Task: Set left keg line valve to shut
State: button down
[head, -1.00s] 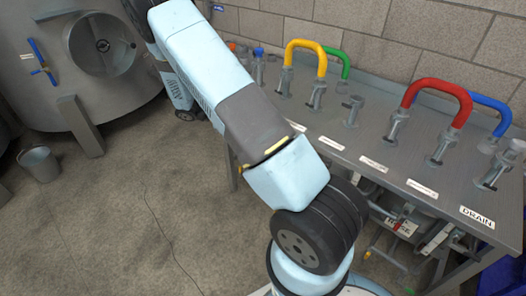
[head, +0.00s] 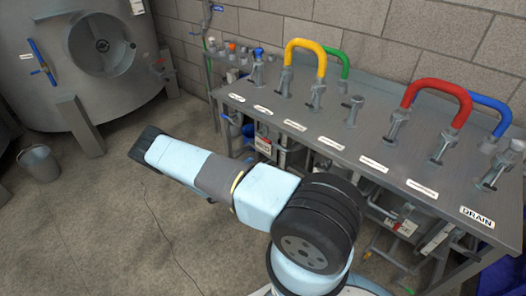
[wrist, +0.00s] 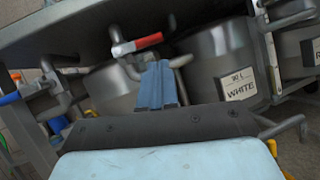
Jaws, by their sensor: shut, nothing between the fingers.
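In the wrist view my gripper (wrist: 160,72) is shut and empty, its blue fingers pointing under the steel bench. A valve with a red lever (wrist: 137,44) sits on grey pipework just beyond and left of the fingertips. The lever lies nearly level, slightly tilted; whether the fingers touch it, I cannot tell. Behind are a grey keg (wrist: 108,88) whose label I cannot see, and a keg (wrist: 210,50) with a tag (wrist: 239,84) reading WHITE. In the head view my gripper is out of sight, and which valve there matches is unclear.
The steel bench (head: 300,112) carries several hose fittings, a yellow hose (head: 305,43) and a red hose (head: 437,84). Pipework and a ROSE tag (head: 400,227) show below it. In the wrist view the bench edge (wrist: 60,30) overhangs the gripper. A bucket (head: 39,162) stands on open floor.

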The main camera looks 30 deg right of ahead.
notch_tip(320, 180, down, 6)
jog(key=s+n+t, duration=0.1)
jog(key=n+t, duration=0.4)
jog(key=t, duration=0.1)
jog(key=s+a+r+x, duration=0.1)
jog(key=r+x, duration=0.1)
jog(key=x, duration=1)
jog(key=shift+d+r, duration=0.15)
jog(key=shift+d+r+n+t, duration=0.15)
jog(key=shift+r+n+t, duration=0.55)
jog(key=shift+n+t, duration=0.1)
